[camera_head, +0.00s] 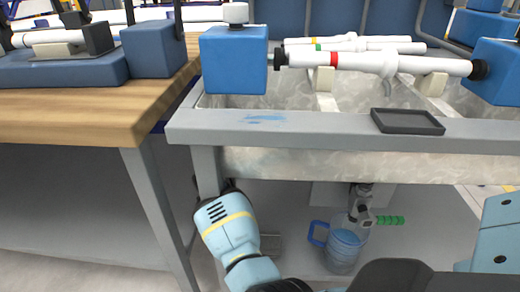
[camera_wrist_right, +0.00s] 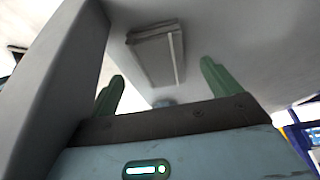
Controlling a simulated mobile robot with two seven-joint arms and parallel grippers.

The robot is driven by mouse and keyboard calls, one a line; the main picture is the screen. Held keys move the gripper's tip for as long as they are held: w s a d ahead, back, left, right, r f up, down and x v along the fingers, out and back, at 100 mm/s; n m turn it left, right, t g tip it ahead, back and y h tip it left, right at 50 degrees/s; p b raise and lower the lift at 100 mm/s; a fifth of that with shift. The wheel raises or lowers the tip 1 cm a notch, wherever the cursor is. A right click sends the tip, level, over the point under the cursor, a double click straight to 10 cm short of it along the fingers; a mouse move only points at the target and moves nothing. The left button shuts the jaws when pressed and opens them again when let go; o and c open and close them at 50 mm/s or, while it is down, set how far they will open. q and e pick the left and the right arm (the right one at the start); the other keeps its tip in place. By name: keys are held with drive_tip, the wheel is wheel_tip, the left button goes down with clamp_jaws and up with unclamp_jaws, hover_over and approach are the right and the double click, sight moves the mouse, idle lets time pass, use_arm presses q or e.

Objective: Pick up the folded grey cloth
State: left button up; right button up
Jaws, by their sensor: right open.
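I cannot make out a folded grey cloth for certain. In the head view a small flat grey thing (camera_head: 269,245) lies low behind my right wrist, partly hidden; I cannot tell whether it is cloth. In the right wrist view a grey rectangular thing (camera_wrist_right: 150,55) with a pale strip shows beyond the fingers; its material is unclear. My right gripper (camera_head: 228,186) is by the trough's front leg, its fingers mostly hidden in the head view. In the right wrist view the gripper (camera_wrist_right: 158,78) has two green fingers apart with nothing between them. My left gripper is out of view.
The grey-rimmed trough (camera_head: 310,122) stands above my right wrist. A wooden table (camera_head: 90,115) is at left. An empty dark tray (camera_head: 407,121) sits on the rim. Below are a blue jug (camera_head: 343,245) and a valve with a green handle (camera_head: 390,220). White pipes (camera_head: 350,63) lie above the trough.

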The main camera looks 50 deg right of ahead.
sight(260, 244)
drive_tip(key=b+x, duration=0.2)
drive_tip(key=x, duration=0.3)
drive_tip(key=shift+s+d, duration=0.15)
drive_tip(key=shift+c, duration=0.4)
drive_tip(key=c, duration=1)
